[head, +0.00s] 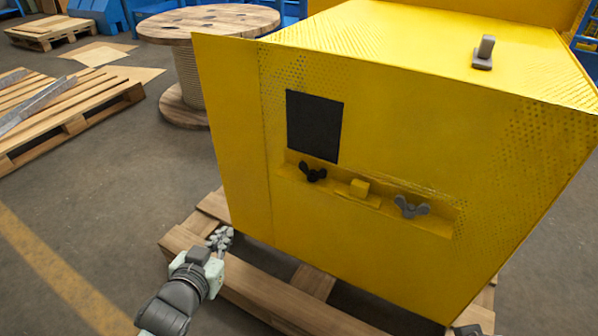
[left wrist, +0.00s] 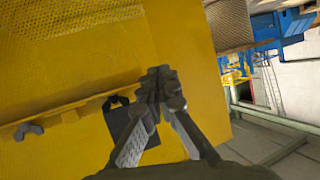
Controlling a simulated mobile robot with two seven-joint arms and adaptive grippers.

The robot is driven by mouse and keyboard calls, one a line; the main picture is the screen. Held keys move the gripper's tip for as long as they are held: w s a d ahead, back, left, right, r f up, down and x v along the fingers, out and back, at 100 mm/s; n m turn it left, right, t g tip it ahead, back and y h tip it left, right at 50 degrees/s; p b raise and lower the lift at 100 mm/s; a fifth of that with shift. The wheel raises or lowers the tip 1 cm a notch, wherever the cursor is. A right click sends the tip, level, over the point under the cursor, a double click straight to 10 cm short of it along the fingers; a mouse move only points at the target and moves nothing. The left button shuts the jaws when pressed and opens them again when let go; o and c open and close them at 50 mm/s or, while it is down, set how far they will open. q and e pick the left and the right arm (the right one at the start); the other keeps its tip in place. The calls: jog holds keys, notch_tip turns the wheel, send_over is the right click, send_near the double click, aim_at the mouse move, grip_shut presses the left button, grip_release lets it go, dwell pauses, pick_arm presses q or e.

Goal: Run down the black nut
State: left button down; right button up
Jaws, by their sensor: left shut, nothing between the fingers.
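The black nut (head: 312,172), a wing nut, sits on the narrow yellow ledge at the left, just below the black square panel (head: 314,127) on the yellow housing. A grey wing nut (head: 411,207) sits at the right end of the same ledge. My left gripper (head: 222,236) is shut and empty, low and to the left of the black nut, apart from it. In the left wrist view the gripper (left wrist: 158,82) partly covers the black panel (left wrist: 122,122), and the black nut (left wrist: 113,102) shows just left of the fingers. My right gripper is not clearly in view.
The housing rests on a wooden pallet (head: 262,289). A wooden cable spool (head: 190,95) stands behind left, and another pallet (head: 62,118) lies at the far left.

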aim_at(303, 168)
pick_arm(q)
jog(key=w+d+r+m+t+h, duration=0.35)
jog(key=d+h, duration=0.25)
jog(key=d, duration=0.3)
jog(key=shift+g, duration=0.45)
jog(key=x, duration=0.8)
jog(key=r+x, duration=0.1)
jog(key=x, duration=0.3)
jog(key=shift+w+d, duration=0.1)
jog(key=shift+d, duration=0.05)
jog(key=shift+w+d+f+n, duration=0.1)
jog(key=shift+w+d+n, duration=0.05)
jog(key=shift+w+n, duration=0.1)
jog(key=shift+w+d, duration=0.1)
jog(key=shift+w, duration=0.05)
pick_arm(e)
jog(key=shift+s+d+f, duration=0.2)
jog(key=shift+d+f, duration=0.05)
jog(key=shift+f, duration=0.05)
pick_arm(q)
jog(key=shift+h, duration=0.4)
pick_arm(e)
jog(key=shift+s+d, duration=0.1)
